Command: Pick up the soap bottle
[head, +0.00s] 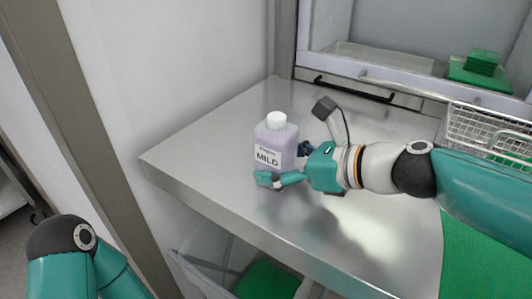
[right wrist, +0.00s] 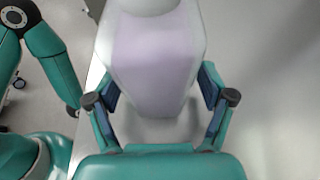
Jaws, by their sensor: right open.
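The soap bottle (head: 274,143) stands upright on the steel counter (head: 205,147), with a white cap, pale lilac body and a label reading MILD. My right gripper (head: 282,167) reaches in from the right at the bottle's lower part. In the right wrist view the bottle (right wrist: 155,60) stands between the two open fingers of the right gripper (right wrist: 160,100), with a finger on each side; a gap shows beside the fingers, and firm contact cannot be made out. My left arm shows at the lower left of the head view, but its gripper is out of view.
A wire basket (head: 486,132) stands at the right of the counter. A white wall (head: 180,60) rises at the left. A bin with green cloth (head: 265,281) sits below the counter's front edge. The counter left of the bottle is clear.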

